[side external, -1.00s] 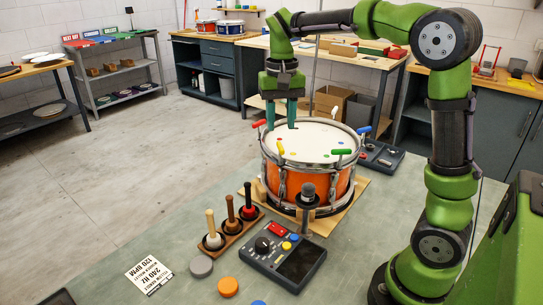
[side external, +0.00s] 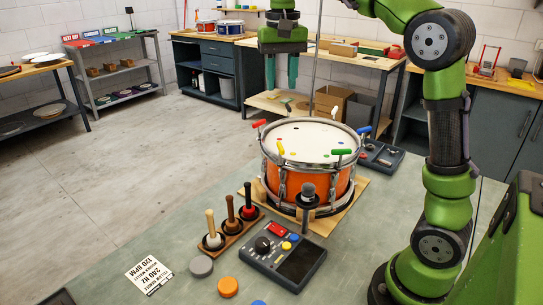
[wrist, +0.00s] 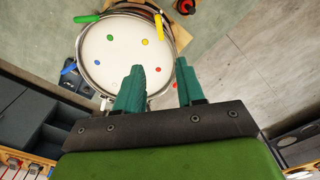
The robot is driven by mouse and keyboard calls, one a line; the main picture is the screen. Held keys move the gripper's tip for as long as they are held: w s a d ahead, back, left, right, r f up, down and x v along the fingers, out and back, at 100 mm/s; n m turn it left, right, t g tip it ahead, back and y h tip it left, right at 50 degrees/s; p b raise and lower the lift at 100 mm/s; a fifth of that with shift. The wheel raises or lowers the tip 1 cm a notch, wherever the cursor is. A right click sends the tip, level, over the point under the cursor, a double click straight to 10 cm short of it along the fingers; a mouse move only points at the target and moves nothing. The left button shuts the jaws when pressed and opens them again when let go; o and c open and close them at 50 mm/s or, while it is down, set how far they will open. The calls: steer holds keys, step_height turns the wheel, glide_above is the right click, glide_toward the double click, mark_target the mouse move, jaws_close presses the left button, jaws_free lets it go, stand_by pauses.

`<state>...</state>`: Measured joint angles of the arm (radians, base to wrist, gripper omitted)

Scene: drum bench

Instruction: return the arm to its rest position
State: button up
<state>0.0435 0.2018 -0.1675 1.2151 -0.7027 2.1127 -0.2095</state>
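My gripper (side external: 281,86) is raised in the air above and behind the orange drum (side external: 271,184), clear of it. Its two teal fingers are apart with nothing between them; the wrist view also shows the open gripper (wrist: 160,78). The drum stands on a wooden board with its white head up. Coloured handles sit around its rim: red (side external: 258,124), yellow (side external: 281,149), green (side external: 341,152) and blue (side external: 364,130). In the wrist view the drum head (wrist: 112,62) lies beyond the fingertips.
A control box (side external: 284,256), a mallet stand (side external: 232,232) and coloured discs (side external: 228,287) lie in front of the drum. A microphone-like post (side external: 307,200) stands close to it. A dark tray (side external: 382,155) is behind right.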

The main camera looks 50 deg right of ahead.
steer(key=s+a+f+n+t+y, duration=0.1)
steer(key=s+a+f+n+t, duration=0.1)
steer(key=s+a+f, duration=0.3)
steer(key=s+a+f+n+t+y, duration=0.1)
steer(key=s+a+f+t, duration=0.4)
steer(key=s, duration=0.5)
steer(key=shift+a+f+n, duration=0.2)
steer(key=shift+f+n, duration=0.4)
steer(key=shift+f, duration=0.15)
steer(key=shift+s, duration=0.1)
